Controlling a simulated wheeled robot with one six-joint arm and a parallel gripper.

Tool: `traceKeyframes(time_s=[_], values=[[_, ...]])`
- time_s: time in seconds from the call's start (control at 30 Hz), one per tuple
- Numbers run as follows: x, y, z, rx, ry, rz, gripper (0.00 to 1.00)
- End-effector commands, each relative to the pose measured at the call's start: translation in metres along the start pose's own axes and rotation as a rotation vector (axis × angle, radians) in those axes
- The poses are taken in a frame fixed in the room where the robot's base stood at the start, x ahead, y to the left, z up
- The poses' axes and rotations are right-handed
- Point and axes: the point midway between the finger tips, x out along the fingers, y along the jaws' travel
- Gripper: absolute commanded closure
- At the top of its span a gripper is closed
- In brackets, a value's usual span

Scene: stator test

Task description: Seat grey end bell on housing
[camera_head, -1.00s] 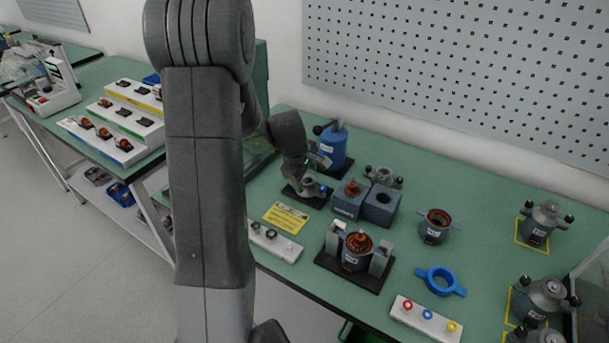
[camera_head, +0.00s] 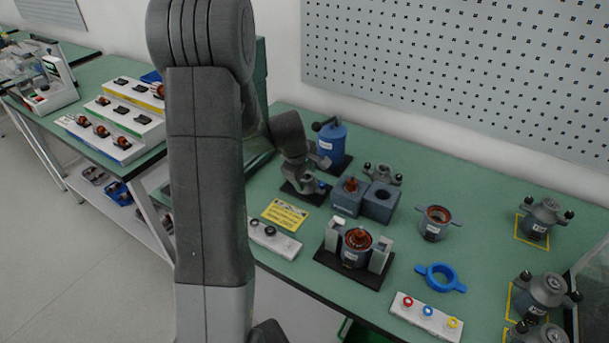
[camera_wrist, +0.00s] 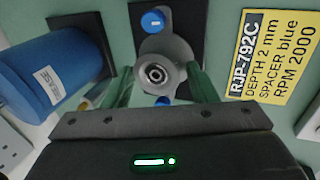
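A grey end bell with blue knobs (camera_wrist: 163,72) sits on a black pad (camera_wrist: 188,18) in the wrist view. My gripper (camera_wrist: 160,88) is over it, its two green-tinted fingers on either side; it looks open, with contact unclear. In the head view my gripper (camera_head: 318,188) is low over the pad and mostly hides this bell. A housing with copper windings (camera_head: 355,252) stands upright in a black fixture (camera_head: 327,262) with two pale posts. Another open housing (camera_head: 433,226) stands to the right. A second grey end bell (camera_head: 383,174) with dark knobs sits behind the grey-blue blocks.
A blue canister (camera_head: 331,143) stands just behind my gripper. Grey-blue blocks (camera_head: 379,205) are close to its right. A yellow card (camera_head: 285,215) reads "SPACER blue". A blue ring (camera_head: 441,279) and a white spacer strip (camera_head: 425,322) lie at front right. Capped units (camera_head: 538,222) stand at right.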

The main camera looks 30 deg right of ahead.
Motion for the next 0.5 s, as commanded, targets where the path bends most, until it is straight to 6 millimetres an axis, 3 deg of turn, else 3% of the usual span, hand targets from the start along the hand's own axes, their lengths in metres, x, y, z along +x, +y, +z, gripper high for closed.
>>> traceKeyframes(time_s=[0.5], values=[[0.0009,0.0006,0.0,0.0,0.001,0.001,0.66]])
